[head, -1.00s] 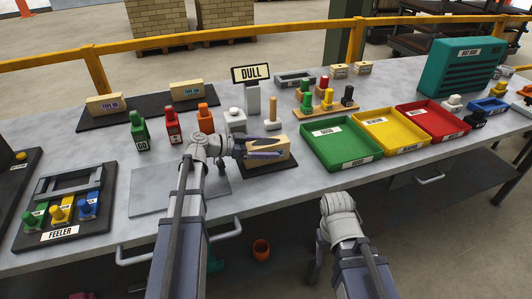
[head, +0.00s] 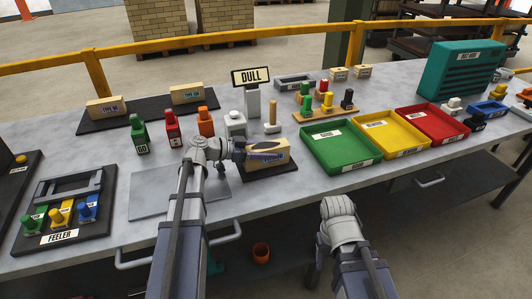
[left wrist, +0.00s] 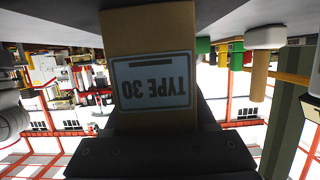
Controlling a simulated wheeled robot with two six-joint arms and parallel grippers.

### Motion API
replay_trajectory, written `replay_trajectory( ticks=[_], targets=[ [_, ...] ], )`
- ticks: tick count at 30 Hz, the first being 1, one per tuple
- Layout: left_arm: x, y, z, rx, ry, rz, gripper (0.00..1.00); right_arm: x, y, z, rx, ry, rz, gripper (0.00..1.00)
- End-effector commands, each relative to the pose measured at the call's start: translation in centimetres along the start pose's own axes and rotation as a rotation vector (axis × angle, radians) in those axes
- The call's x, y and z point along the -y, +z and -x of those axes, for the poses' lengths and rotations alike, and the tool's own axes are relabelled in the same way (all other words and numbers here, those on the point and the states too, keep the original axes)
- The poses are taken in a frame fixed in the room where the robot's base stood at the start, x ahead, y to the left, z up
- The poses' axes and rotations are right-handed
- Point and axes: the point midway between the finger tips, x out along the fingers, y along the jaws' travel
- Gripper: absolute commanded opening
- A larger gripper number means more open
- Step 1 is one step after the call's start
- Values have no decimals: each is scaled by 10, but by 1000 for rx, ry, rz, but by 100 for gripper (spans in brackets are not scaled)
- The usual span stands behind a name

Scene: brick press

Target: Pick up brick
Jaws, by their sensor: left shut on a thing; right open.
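The tan brick (head: 279,148) is at the dark mat (head: 284,173) on the table's front middle in the head view. My left gripper (head: 264,157) reaches it from the left and is shut on it. Whether the brick rests on the mat or hangs just above it, I cannot tell. In the left wrist view the brick (left wrist: 150,25) fills the middle between the dark fingers, with an upside-down "TYPE 30" label facing the camera. My right arm stands in front of the table; its fingers are hidden.
Two more tan bricks lie on a dark board (head: 147,111) at the back left. A green tray (head: 340,145), a yellow tray (head: 391,134) and a red tray (head: 433,122) stand to the right. A "DULL" sign (head: 251,76) and a white press-like block (head: 235,124) stand behind the brick.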

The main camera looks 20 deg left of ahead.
Motion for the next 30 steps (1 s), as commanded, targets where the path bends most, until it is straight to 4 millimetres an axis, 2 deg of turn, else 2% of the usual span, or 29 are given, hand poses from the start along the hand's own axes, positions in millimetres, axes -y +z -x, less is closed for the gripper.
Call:
replay_trajectory(
  ticks=[8,24,30],
  targets=[
    [0,-17,5,-2,0,1,7,-2,1,17,0,0,0,64],
    [0,-88,27,-2,0,1,7,-9,5,92,0,0,-1,64],
    [0,-97,30,-2,0,1,7,-10,6,100,0,0,-1,64]
  ],
)
